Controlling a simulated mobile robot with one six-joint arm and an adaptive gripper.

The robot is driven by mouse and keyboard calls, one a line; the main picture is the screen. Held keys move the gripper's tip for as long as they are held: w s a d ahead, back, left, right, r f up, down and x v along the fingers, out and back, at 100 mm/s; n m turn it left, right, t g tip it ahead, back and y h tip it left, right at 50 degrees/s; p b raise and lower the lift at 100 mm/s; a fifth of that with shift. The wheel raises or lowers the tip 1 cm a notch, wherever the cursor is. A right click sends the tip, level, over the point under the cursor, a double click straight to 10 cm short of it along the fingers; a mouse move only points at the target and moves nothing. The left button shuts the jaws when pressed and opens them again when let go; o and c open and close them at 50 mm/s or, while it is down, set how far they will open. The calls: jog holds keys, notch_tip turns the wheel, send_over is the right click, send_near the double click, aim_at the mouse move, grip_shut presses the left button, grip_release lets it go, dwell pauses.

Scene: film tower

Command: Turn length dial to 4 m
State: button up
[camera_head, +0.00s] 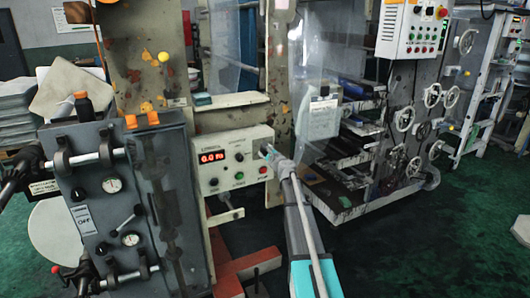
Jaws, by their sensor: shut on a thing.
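The length control box (231,178) is a pale panel on the front of the film tower, near the middle of the head view. Its red display (212,157) reads about 0.0, with a unit I cannot read surely. Small round buttons and a knob sit below and beside the display. My gripper (268,152) reaches in from the lower right to the upper right part of the box. It is shut on what looks like the length dial there. The fingers cover the dial, so its marks and pointer are hidden.
A dark grey box with gauges and clamps (120,215) stands close on the left. A clear sheet (306,85) hangs above my gripper, with a labelled pale box (324,118) beside it. A machine with handwheels (405,120) stands at right. Green floor (420,240) is open at lower right.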

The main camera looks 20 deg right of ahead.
jog(key=n, duration=1.4)
jog(key=shift+n, duration=0.3)
jog(key=n, duration=0.3)
jog(key=shift+n, duration=0.3)
jog(key=n, duration=0.3)
jog(key=shift+n, duration=0.4)
jog(key=n, duration=0.7)
jog(key=o, duration=1.1)
jog(key=shift+o, duration=0.2)
